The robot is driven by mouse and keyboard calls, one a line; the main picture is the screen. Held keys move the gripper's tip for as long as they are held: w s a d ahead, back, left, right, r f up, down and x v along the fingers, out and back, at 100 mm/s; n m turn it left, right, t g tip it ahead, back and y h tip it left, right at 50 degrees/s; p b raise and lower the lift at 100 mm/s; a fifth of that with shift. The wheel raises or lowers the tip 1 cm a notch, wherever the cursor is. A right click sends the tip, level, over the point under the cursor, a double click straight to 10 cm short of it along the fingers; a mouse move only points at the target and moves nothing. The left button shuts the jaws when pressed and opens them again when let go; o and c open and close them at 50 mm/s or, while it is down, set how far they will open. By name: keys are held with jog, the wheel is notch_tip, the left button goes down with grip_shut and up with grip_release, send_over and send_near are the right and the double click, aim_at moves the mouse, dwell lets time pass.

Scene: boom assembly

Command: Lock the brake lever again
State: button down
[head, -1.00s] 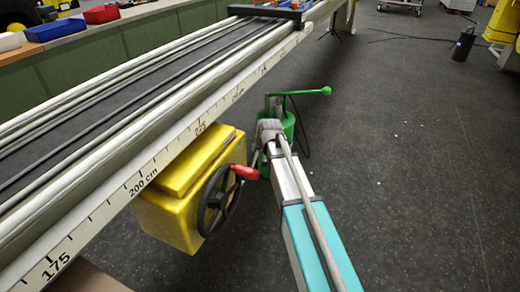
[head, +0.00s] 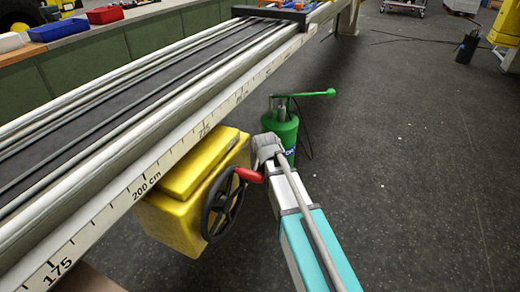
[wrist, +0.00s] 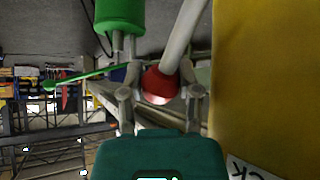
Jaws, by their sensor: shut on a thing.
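The brake lever shows in the wrist view as a pale rod with a red knob (wrist: 158,86) at its end, between my fingers. In the head view a red grip (head: 249,175) stands at the black handwheel (head: 222,204) on the yellow box (head: 178,222); I take it to be the same lever. My gripper (wrist: 160,95) is shut on the lever's red knob, one finger on each side. In the head view my gripper (head: 262,158) is beside the wheel, its fingertips largely hidden by my own wrist.
The long boom (head: 110,205) with a centimetre scale runs above the yellow box. A green pump (head: 283,132) with a green handle stands just behind my gripper. A dark canister (head: 465,47) stands far right.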

dwell(0.3)
jog(key=shift+c, duration=1.5)
grip_release()
